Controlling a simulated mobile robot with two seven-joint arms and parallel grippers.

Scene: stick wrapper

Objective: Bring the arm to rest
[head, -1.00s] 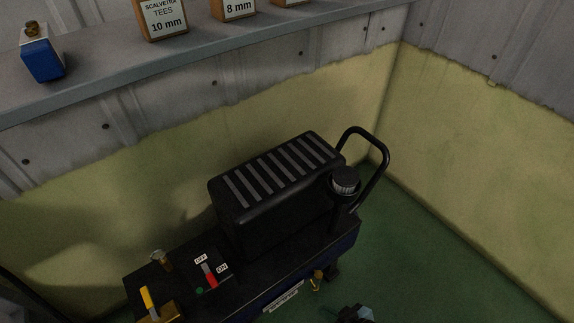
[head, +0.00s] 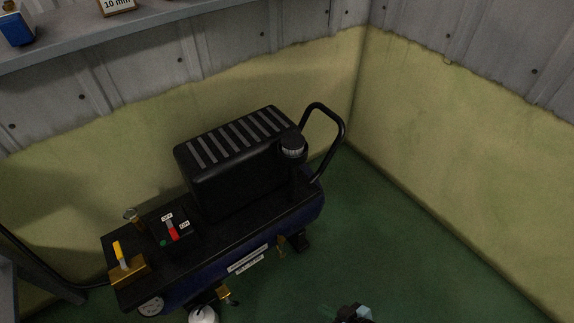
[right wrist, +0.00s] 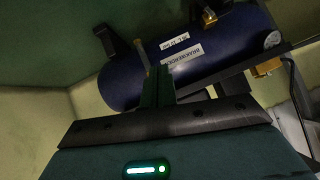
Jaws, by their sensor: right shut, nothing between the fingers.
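My right gripper (head: 354,313) shows only partly at the bottom edge of the head view, over the green floor and apart from the compressor. In the right wrist view its dark fingers (right wrist: 158,88) are shut together with nothing between them. The black and blue compressor (head: 220,225) stands on the floor in the head view. Its blue tank (right wrist: 200,50) with white labels shows beyond the fingers in the right wrist view. My left gripper is in neither view.
The compressor has a black handle (head: 338,135), a red switch (head: 173,232) and a yellow lever (head: 118,250). A grey shelf (head: 120,30) with a blue block (head: 16,28) runs along the wall. Green floor (head: 400,250) is clear at the right.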

